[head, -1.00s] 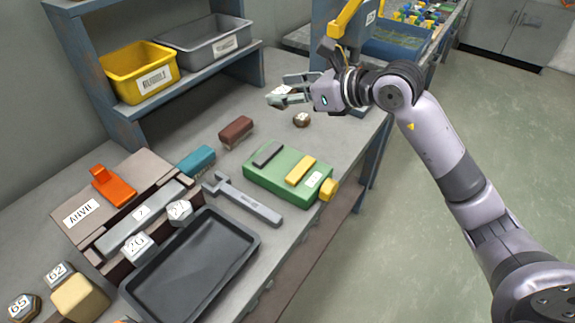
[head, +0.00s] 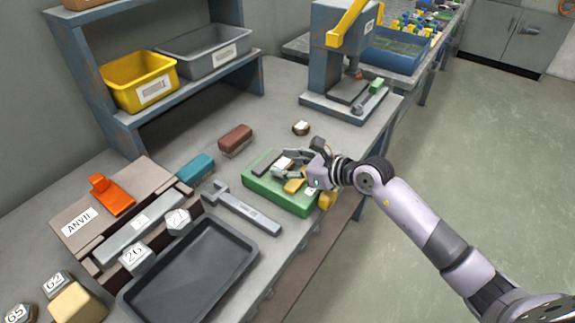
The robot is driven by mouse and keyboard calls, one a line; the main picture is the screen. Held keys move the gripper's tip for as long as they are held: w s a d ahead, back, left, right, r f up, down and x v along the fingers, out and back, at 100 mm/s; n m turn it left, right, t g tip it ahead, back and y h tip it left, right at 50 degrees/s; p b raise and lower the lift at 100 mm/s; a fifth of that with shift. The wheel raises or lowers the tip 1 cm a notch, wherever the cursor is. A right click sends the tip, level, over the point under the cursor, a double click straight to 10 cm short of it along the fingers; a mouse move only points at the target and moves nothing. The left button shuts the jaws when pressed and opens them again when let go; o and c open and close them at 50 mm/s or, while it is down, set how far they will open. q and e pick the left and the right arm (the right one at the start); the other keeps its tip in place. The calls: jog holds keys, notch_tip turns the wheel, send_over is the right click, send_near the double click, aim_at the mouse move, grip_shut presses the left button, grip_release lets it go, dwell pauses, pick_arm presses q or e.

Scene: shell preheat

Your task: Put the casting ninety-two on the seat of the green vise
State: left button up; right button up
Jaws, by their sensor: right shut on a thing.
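My right gripper (head: 283,169) is over the vise, shut on a small casting (head: 284,162) with a white top. The casting is between or just above the two jaw bars; I cannot tell whether it touches the seat. Its number is too small to read, and the fingers hide part of it. My left gripper is not in view.
Another casting (head: 301,128) stands behind the vise, before the blue press (head: 345,70). A grey wrench-like tool (head: 247,208) and a black tray (head: 195,275) lie to the left. Castings marked 26 (head: 136,258), 62 (head: 56,282) and 65 (head: 18,315) are farther left.

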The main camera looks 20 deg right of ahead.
jog(key=shift+f, duration=0.25)
jog(key=o, duration=1.4)
jog(key=shift+f, duration=0.1)
jog(key=shift+c, duration=0.2)
jog(key=shift+r, duration=0.3)
jog(key=shift+b+v, duration=0.65)
jog(key=shift+v, duration=5.35)
jog(key=shift+f, duration=0.15)
